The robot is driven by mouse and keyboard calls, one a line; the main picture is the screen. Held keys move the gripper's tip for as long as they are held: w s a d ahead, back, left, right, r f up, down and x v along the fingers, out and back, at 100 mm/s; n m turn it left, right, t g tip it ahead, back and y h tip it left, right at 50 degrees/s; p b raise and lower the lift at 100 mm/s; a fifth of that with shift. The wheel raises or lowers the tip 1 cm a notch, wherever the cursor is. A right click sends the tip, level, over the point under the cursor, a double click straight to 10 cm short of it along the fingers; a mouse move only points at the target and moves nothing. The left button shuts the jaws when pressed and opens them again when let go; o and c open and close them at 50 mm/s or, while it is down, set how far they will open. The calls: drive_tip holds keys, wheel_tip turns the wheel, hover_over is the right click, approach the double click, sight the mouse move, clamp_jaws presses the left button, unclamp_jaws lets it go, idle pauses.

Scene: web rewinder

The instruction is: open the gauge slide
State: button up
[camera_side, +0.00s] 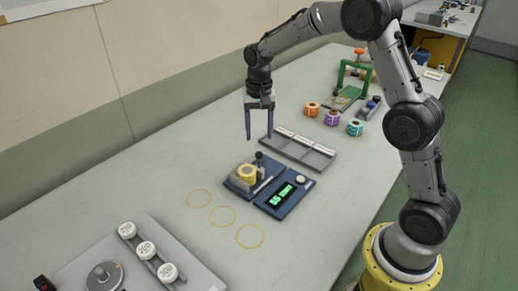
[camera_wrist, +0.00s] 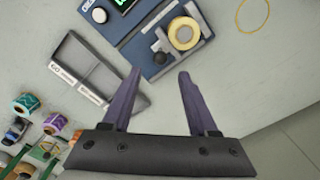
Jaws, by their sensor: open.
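The gauge (camera_side: 268,189) is a blue plate bearing grey metal parts, with a yellow roll (camera_side: 246,174) on it. A black ball knob (camera_side: 259,155) stands at its back edge, on what looks like the slide. In the wrist view the knob (camera_wrist: 160,58) is just beyond my fingertips, and the yellow roll (camera_wrist: 173,37) lies beside grey blocks. I cannot tell how far the slide stands from the roll. My gripper (camera_side: 259,138) is open and empty, pointing down above and behind the gauge. In the wrist view its fingers (camera_wrist: 158,75) are spread apart.
A blue display unit (camera_side: 284,194) with green digits adjoins the gauge. A grey divided tray (camera_side: 302,150) lies behind it. Orange, purple and teal rolls (camera_side: 332,118) stand farther back. Yellow rings (camera_side: 223,216) mark the clear table in front. A grey fixture with white-topped weights (camera_side: 146,250) is at front left.

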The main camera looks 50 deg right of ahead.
sight(259, 153)
wheel_tip(259, 153, down, 7)
drive_tip(key=shift+r, duration=0.2)
clamp_jaws()
idle(0.4)
idle(1.1)
